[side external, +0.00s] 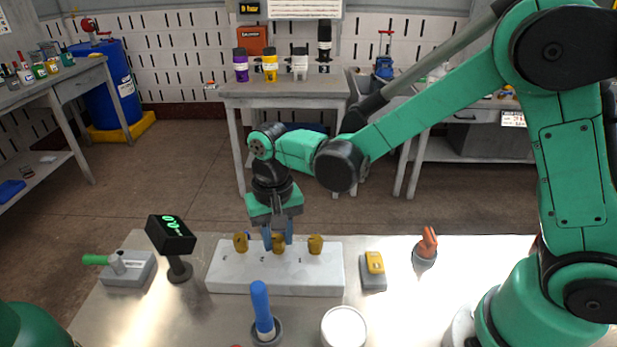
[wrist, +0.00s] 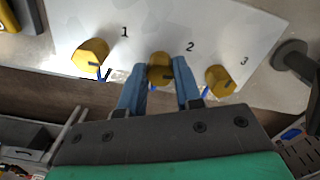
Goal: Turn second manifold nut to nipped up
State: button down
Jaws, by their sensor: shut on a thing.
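The white manifold block (side external: 275,282) stands on the bench with three brass nuts in a row. In the wrist view its face (wrist: 215,22) carries the numbers 1, 2 and 3. The second nut (wrist: 160,68) is the middle one, and it also shows in the side view (side external: 279,243). My gripper (wrist: 159,78) has its blue fingers on either side of this nut and is shut on it. In the side view my gripper (side external: 278,235) reaches down from behind the block.
A black stand with a green lit display (side external: 172,235) is left of the block, beside a green-handled tool (side external: 120,265). A yellow device (side external: 375,263) and an orange-handled item (side external: 427,245) are right. A blue-handled tool (side external: 262,308) and white round container (side external: 343,327) stand in front.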

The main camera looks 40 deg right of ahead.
aim_at(277, 238)
jog(key=shift+m, duration=0.6)
jog(key=c, duration=0.6)
grip_release()
jog(key=shift+r, duration=2.85)
jog(key=s+d+r+n+t, duration=0.4)
jog(key=s+d+t, duration=0.3)
jog(key=d, duration=0.2)
jog(key=shift+d+n, duration=0.25)
jog(key=shift+n, duration=0.45)
